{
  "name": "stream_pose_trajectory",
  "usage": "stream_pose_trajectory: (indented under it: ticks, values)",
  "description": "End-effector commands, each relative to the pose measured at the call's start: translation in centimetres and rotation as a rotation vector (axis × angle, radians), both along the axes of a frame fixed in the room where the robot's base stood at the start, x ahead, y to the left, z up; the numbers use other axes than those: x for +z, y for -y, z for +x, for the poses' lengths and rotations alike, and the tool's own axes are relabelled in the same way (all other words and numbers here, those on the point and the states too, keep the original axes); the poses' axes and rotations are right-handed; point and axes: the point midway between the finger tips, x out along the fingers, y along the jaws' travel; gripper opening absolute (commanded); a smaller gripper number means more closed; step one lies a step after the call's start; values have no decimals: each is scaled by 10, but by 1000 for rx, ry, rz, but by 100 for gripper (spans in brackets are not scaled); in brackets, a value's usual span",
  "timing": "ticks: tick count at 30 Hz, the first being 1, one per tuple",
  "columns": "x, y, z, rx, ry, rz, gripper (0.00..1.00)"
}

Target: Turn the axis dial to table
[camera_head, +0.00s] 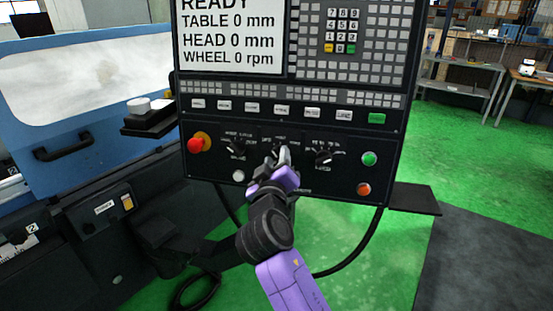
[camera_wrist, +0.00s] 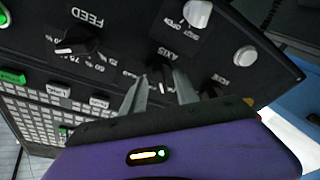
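The axis dial (camera_wrist: 164,73) is the middle of three dark dials in a row on the control panel. In the wrist view, upside down, it shows beneath the label AXIS. My gripper (camera_wrist: 160,82) has its two grey fingers apart, one on each side of the dial; I cannot tell if they touch it. In the head view my gripper (camera_head: 279,156) is at the middle dial and covers most of it. The dial's pointer setting is not readable. The screen (camera_head: 232,35) reads READY, TABLE 0 mm, HEAD 0 mm, WHEEL 0 rpm.
The feed dial (camera_head: 325,157) is right of my gripper, another dial (camera_head: 238,145) left. A red emergency button (camera_head: 199,143), green button (camera_head: 369,158) and orange button (camera_head: 364,188) flank them. A row of keys (camera_head: 281,110) lies above. A cable loops below the panel.

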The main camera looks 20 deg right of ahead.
Motion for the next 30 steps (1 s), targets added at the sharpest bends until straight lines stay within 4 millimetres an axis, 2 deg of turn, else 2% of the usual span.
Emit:
stream_pose_trajectory:
  ticks: [4, 9, 10, 22, 30]
  values:
    - [0, 0, 0, 0, 0, 0, 36]
    - [0, 0, 0, 0, 0, 0, 3]
    - [0, 0, 0, 0, 0, 0, 0]
    - [-4, -1, 0, -4, 16, 26, 0]
    - [-9, -2, 0, -28, 89, 141, 0]
